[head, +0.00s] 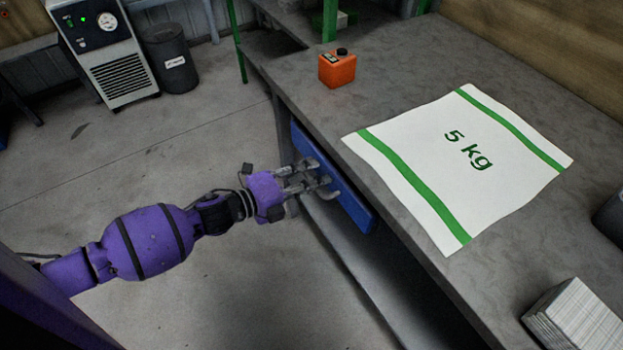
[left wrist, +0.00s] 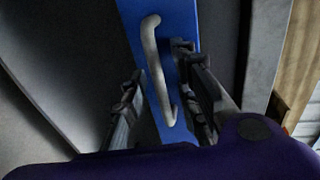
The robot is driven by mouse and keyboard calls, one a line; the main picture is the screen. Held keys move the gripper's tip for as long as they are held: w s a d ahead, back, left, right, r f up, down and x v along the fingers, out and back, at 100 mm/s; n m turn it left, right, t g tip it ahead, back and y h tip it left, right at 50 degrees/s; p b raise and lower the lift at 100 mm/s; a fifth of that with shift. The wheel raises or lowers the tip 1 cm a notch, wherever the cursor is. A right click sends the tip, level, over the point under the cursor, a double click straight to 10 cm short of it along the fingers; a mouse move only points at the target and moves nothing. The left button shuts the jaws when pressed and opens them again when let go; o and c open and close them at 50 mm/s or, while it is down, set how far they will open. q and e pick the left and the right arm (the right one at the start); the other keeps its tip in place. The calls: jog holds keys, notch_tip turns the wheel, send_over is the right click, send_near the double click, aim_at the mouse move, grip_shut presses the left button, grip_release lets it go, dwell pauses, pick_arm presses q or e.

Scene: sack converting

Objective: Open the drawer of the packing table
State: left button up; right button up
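The packing table (head: 400,95) has a blue drawer front (head: 352,208) under its top edge. The blue front also fills the middle of the left wrist view (left wrist: 182,20), with a pale bar handle (left wrist: 152,58) on it. My left gripper (head: 312,178) is at the drawer front. In the left wrist view its two fingers (left wrist: 160,98) stand apart, one on each side of the handle, with a gap on the left. The fingers hide part of the handle in the head view. I cannot tell whether the drawer is fully closed. My right gripper is out of view.
On the tabletop lie a white sack marked 5 kg (head: 465,155), an orange box (head: 337,69) and a stack of pale sheets (head: 575,318). A grey machine (head: 105,50) and a dark bin (head: 172,60) stand at the back left. The floor before the table is clear.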

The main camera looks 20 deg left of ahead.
pick_arm(q)
jog(key=shift+c, duration=0.4)
grip_shut()
jog(key=f+p+v, duration=0.2)
jog(key=v, duration=1)
jog(key=s+f+p+v, duration=0.1)
jog(key=f+p+v, duration=0.1)
jog(key=v, duration=1.1)
jog(key=shift+a+f, duration=0.45)
jog(key=shift+f, duration=0.2)
jog(key=shift+s, duration=0.1)
jog(key=shift+o, duration=0.4)
grip_release()
